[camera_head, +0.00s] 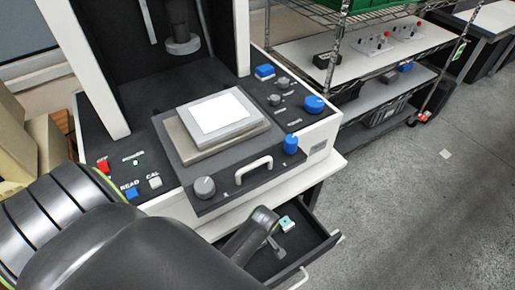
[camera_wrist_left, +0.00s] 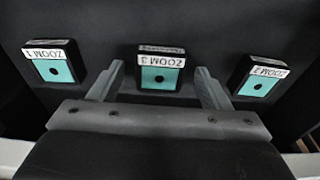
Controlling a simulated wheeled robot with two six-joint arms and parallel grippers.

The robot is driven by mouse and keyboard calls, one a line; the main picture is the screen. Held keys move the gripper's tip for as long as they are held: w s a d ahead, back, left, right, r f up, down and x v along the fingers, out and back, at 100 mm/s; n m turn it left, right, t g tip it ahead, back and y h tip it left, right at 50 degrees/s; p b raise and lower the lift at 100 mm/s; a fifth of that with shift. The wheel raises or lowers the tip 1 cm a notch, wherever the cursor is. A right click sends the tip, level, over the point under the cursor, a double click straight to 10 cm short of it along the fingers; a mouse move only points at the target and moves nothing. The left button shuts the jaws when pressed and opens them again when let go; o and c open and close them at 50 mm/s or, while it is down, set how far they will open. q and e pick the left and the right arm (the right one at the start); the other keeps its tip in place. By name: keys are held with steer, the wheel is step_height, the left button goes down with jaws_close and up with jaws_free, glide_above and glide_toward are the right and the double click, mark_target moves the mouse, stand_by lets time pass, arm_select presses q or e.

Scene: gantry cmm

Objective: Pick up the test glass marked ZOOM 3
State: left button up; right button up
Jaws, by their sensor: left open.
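Three small black-framed test glasses with teal faces lie in the dark open drawer in the left wrist view. The one marked ZOOM 3 (camera_wrist_left: 161,72) is in the middle, its label upside down. ZOOM 1 (camera_wrist_left: 52,64) is at left and ZOOM 2 (camera_wrist_left: 260,76) at right. My left gripper (camera_wrist_left: 160,70) is open and empty, its fingers on either side of ZOOM 3 in the picture; I cannot tell if they touch it. In the head view my left gripper (camera_head: 277,243) reaches into the drawer (camera_head: 318,236), beside one teal glass (camera_head: 287,224) whose label is unreadable.
The measuring machine stands above the drawer, with a stage (camera_head: 219,114), a handle (camera_head: 253,170), knobs and a blue READ button (camera_head: 131,193). A wire shelf rack (camera_head: 370,65) is at the back right. The floor at right is mostly clear.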

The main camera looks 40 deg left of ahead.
arm_select(q)
steer(key=c, duration=1.1)
